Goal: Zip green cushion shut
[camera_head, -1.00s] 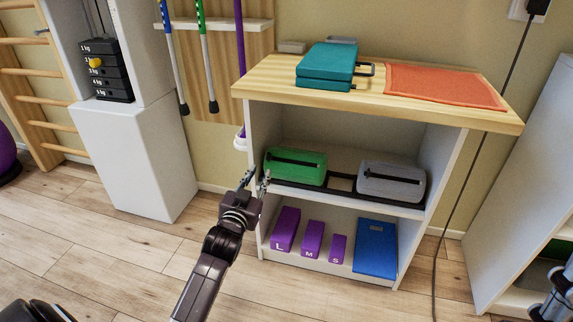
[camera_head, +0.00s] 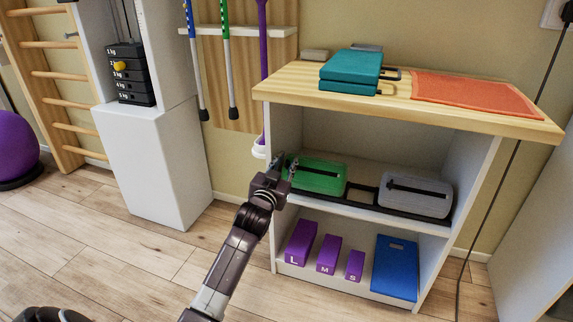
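The green cushion (camera_head: 318,177) sits on the middle shelf of the cabinet, in the left slot of a black tray. A dark zip line runs across its upper face; I cannot tell how far it is closed. My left gripper (camera_head: 284,167) is at the cushion's left end, with its two fingers apart and nothing visible between them. It overlaps the cushion's left edge in the picture, and I cannot tell whether it touches. The cushion's left end is partly hidden by the fingers. My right gripper is not in view.
A grey cushion (camera_head: 415,196) with a dark zip sits right of the green one. The wooden top (camera_head: 395,101) overhangs the shelf and holds a teal case (camera_head: 350,73) and an orange mat (camera_head: 474,93). Purple blocks (camera_head: 327,254) and a blue block (camera_head: 394,268) stand below.

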